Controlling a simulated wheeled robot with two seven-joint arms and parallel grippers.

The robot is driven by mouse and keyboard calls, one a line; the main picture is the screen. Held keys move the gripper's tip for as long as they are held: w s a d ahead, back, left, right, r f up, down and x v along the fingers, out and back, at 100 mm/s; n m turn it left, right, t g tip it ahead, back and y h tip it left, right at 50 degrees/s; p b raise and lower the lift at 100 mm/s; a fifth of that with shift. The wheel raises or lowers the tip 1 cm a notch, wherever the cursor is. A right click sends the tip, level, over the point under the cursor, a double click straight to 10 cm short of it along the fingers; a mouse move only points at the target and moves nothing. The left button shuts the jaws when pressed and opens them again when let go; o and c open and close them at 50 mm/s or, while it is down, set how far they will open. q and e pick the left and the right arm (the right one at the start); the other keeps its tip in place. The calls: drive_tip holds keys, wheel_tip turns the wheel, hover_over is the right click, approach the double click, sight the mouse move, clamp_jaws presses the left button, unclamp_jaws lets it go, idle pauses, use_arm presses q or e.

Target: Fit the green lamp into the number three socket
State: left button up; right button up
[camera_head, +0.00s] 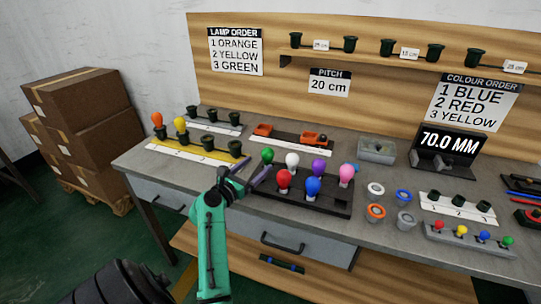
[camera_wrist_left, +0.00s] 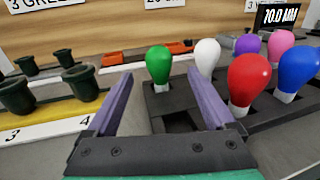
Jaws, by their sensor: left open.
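The green lamp (camera_head: 267,155) stands upright in the back left of a black lamp tray (camera_head: 328,207); it also shows in the left wrist view (camera_wrist_left: 159,64). My left gripper (camera_head: 251,170) is open and empty. Its purple fingers point toward the green lamp, which appears between and beyond them in the left wrist view. The number three socket (camera_head: 207,147) is a dark, empty cup on the yellow strip (camera_head: 191,155), left of the gripper; it shows at the left wrist view's edge (camera_wrist_left: 15,96). An orange lamp (camera_head: 157,120) and a yellow lamp (camera_head: 181,125) stand in the strip's first two sockets.
White (camera_head: 292,160), red (camera_head: 284,179), blue (camera_head: 312,187), purple (camera_head: 319,167) and pink (camera_head: 347,174) lamps crowd the tray. The number four socket (camera_head: 235,149) is empty. Another socket strip (camera_head: 215,125) lies behind. Coloured rings (camera_head: 375,212) lie to the right.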

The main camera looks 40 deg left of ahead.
sight(272, 151)
use_arm(q)
drive_tip(key=w, duration=0.6)
drive_tip(key=w+a, duration=0.1)
drive_tip(key=w, duration=0.2)
drive_tip(key=shift+w+a+r, duration=0.1)
drive_tip(key=shift+w, duration=0.45)
drive_tip(key=shift+s, duration=0.1)
clamp_jaws()
